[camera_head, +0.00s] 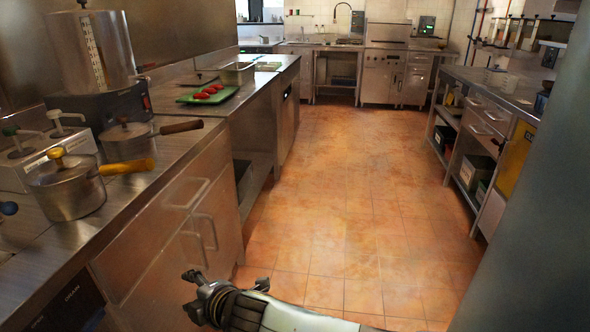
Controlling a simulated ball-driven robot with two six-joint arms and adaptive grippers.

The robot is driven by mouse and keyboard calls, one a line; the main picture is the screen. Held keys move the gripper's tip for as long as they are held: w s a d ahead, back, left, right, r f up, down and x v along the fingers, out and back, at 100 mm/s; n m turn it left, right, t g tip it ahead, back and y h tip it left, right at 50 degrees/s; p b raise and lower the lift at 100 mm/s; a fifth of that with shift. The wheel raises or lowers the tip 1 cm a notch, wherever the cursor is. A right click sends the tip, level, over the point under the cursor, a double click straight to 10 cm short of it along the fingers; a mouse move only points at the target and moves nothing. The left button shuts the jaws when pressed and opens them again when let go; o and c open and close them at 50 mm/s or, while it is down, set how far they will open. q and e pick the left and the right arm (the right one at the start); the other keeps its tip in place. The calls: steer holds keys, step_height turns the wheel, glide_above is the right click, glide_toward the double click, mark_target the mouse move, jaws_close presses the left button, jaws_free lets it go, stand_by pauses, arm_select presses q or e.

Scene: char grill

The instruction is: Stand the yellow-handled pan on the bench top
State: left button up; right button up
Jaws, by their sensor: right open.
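The yellow-handled pan (72,197) is a lidded metal pot at the left, with its yellow handle (127,167) pointing right toward the counter edge. It stands upright on the steel bench top (95,232), in front of a white-topped unit. My right gripper (190,290) is at the bottom of the view, in front of the drawers and below the bench top. It is open and empty, well apart from the pan. My left gripper is not in view.
A dark-handled pot (126,146) stands just behind the pan. A green board (222,94) with red items lies farther back on the counter. Drawer handles (206,232) stick out from the counter front. The tiled floor (340,190) is clear.

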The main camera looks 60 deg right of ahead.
steer(key=s+d+f+m+g, duration=0.2)
steer(key=s+f+m+g, duration=0.45)
steer(key=s+f, duration=1.5)
steer(key=s+d+f+m+g, duration=0.1)
steer(key=s+f+m+g, duration=0.15)
steer(key=s, duration=0.85)
steer(key=s+f+m+g, duration=0.2)
steer(key=s+f+m, duration=0.2)
steer(key=s, duration=0.8)
arm_select(q)
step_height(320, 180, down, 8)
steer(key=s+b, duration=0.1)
steer(key=b, duration=0.6)
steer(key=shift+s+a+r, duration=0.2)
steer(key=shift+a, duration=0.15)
arm_select(e)
step_height(320, 180, down, 8)
steer(key=shift+r+y, duration=0.25)
steer(key=shift+y, duration=0.15)
arm_select(q)
steer(key=shift+b, duration=0.3)
arm_select(e)
steer(key=shift+c, duration=0.3)
